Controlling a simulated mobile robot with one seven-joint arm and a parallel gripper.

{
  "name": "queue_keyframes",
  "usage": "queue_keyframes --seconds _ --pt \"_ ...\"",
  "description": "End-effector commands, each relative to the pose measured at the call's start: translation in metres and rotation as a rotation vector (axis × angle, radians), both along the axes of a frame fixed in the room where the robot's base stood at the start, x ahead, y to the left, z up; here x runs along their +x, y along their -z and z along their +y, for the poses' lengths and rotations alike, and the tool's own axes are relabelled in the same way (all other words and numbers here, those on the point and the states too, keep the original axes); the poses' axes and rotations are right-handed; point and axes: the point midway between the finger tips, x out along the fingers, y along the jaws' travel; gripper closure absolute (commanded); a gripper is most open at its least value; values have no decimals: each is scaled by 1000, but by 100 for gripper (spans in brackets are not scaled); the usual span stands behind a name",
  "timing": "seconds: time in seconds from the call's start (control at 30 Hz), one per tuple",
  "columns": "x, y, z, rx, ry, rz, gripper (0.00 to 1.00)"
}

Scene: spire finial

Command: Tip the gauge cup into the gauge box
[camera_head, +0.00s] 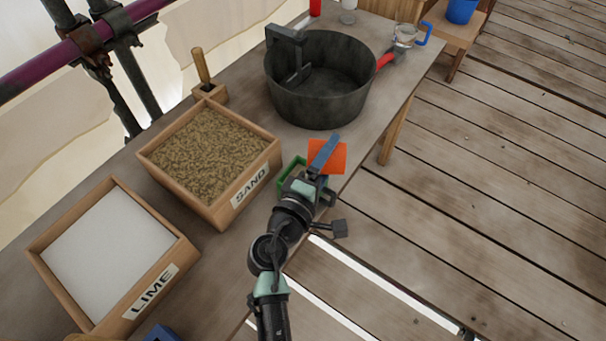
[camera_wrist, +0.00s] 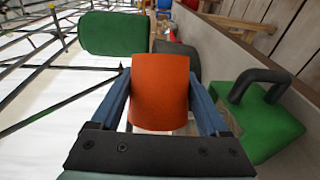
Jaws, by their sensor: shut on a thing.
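The orange cup (camera_head: 333,152), which I take as the gauge cup, is between my gripper's blue fingers (camera_head: 322,158). My gripper is shut on it, above the table near its right edge. In the wrist view the cup (camera_wrist: 160,90) fills the space between the fingers (camera_wrist: 161,100); its contents are not visible. A small green-rimmed box (camera_head: 290,172), probably the gauge box, stands on the table just left of my gripper, which partly hides it. Its inside is mostly hidden.
The sand box (camera_head: 158,162) and lime box (camera_head: 45,250) stand to the left. A glass jug (camera_head: 405,36) is at the far end. The wrist view shows a green thing with a black handle (camera_wrist: 262,130) at right.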

Motion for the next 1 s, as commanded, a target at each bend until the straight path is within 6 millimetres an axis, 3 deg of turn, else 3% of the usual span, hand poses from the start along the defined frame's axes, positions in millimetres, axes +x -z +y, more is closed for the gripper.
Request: queue_keyframes --seconds 0.8,0.9,1.0 --pt "1 2 3 -74 -1 5 76" --pt "0 -17 -2 34 2 -2 76" --pt "-3 -4 -19 278 7 -22 76"
